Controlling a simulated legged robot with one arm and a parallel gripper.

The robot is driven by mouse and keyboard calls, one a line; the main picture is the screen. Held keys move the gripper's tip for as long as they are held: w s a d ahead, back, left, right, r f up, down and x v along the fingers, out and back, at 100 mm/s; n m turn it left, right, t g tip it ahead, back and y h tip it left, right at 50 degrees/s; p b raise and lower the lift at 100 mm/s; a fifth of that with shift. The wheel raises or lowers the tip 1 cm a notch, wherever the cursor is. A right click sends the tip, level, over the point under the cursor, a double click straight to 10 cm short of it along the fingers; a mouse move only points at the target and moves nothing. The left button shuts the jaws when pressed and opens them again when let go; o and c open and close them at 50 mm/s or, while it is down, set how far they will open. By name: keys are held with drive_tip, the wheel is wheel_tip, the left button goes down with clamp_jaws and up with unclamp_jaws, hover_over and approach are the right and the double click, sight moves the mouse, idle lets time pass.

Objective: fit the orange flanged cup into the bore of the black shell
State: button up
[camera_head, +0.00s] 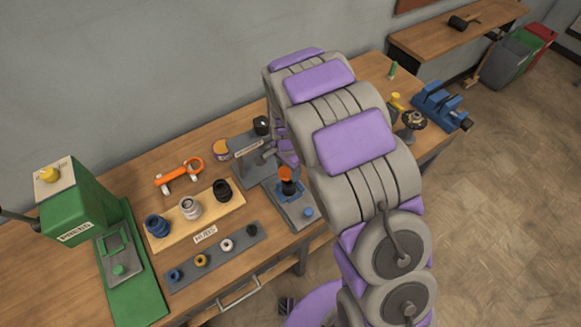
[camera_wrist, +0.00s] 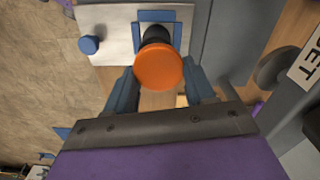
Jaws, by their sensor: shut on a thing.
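The orange flanged cup (camera_head: 286,172) sits upright at the top of the black shell (camera_head: 289,187), in line with it. The shell stands in a blue holder (camera_head: 291,195) on a grey plate. In the wrist view the round orange face of the cup (camera_wrist: 158,67) fills the space between my fingers, and the black shell (camera_wrist: 156,33) shows just beyond it. My gripper (camera_wrist: 159,76) is shut on the cup, one blue-grey finger on each side. The cup's lower part and the bore are hidden, so I cannot tell how deep the cup is.
A blue knob (camera_wrist: 89,45) stands on the plate beside the holder. To the left are a wooden tray (camera_head: 176,237) with several hubs, a grey strip (camera_head: 217,266) with rings, an orange-handled tool (camera_head: 180,175) and a green press (camera_head: 75,205). A blue vise (camera_head: 440,105) is at the right.

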drive_tip(key=shift+a+f, duration=0.1)
drive_tip(key=shift+a, duration=0.8)
drive_tip(key=shift+d, duration=1.3)
drive_tip(key=shift+a, duration=0.15)
drive_tip(key=shift+d, duration=0.75)
drive_tip(key=shift+a, duration=0.15)
drive_tip(key=shift+a, duration=0.45)
drive_tip(key=shift+a, duration=0.15)
drive_tip(key=shift+f, duration=1.25)
drive_tip(key=o, duration=1.2)
